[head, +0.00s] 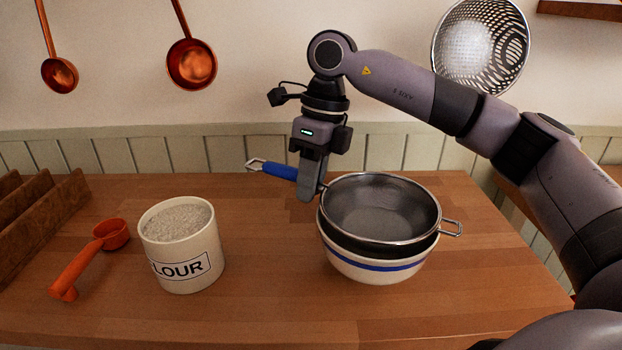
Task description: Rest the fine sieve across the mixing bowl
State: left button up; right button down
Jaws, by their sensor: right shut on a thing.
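The fine sieve (382,213) has a round steel mesh, a blue handle (279,171) pointing left and a small wire rest at its right. It is over the mixing bowl (375,268), which is cream with a blue band and stands on the wooden counter. The sieve's rim looks roughly level; I cannot tell whether it touches the bowl's rim, as the mesh hides the bowl's inside. My right gripper (311,192) points down and is shut on the sieve's handle, near the rim, left of the bowl. My left gripper is out of view.
A flour canister (186,262) stands left of the bowl, with an orange scoop (88,262) lying beside it. A wooden rack (35,215) is at the left edge. Copper ladles (191,64) and a colander (480,45) hang on the wall. Counter between canister and bowl (268,260) is clear.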

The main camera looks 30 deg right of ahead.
jog(key=shift+f, duration=0.4)
dwell(0.6)
jog(key=shift+c, duration=1.9)
grip_release()
